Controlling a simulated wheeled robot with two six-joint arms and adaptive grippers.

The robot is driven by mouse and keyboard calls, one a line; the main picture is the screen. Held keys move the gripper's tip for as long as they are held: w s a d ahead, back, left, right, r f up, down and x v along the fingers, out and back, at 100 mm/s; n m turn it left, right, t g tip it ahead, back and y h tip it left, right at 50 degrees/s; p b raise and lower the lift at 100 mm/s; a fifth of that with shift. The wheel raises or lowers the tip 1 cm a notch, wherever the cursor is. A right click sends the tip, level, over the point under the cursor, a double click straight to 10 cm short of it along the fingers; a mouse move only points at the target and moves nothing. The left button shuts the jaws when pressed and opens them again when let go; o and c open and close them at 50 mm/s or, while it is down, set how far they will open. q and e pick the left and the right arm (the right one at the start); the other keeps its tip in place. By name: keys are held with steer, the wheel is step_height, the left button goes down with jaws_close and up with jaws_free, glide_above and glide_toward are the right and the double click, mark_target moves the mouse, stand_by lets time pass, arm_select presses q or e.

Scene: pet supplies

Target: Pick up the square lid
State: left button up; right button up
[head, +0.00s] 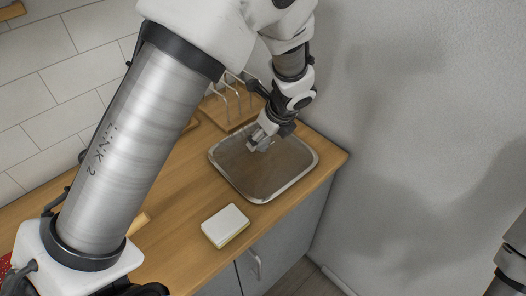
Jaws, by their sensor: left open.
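My left gripper (259,143) comes in from above and points down over the metal tray (262,181). Its jaws are small in the picture; they are open and I see nothing held between them. Whether the fingertips touch the tray cannot be told. A small block-like item with a white square top, which may be the square lid (226,223), lies on the counter in front of the tray, apart from the gripper. Its lower side is yellowish. My right gripper is out of view; only a piece of my right arm shows at the right edge.
The wooden counter (183,246) ends at a grey wall on the right. A wooden rack with metal hoops (232,103) stands behind the tray. A cabinet with a handle (256,264) is below the counter's front edge. My left arm hides much of the counter's left part.

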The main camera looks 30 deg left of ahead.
mark_target(263, 141)
arm_select(q)
steer(key=x, duration=0.2)
steer(key=w+x, duration=0.1)
steer(key=x, duration=0.1)
steer(key=shift+a+f, duration=0.1)
steer(key=shift+f, duration=0.1)
steer(key=shift+s+r, duration=0.25)
steer(key=c, duration=0.5)
jaws_close()
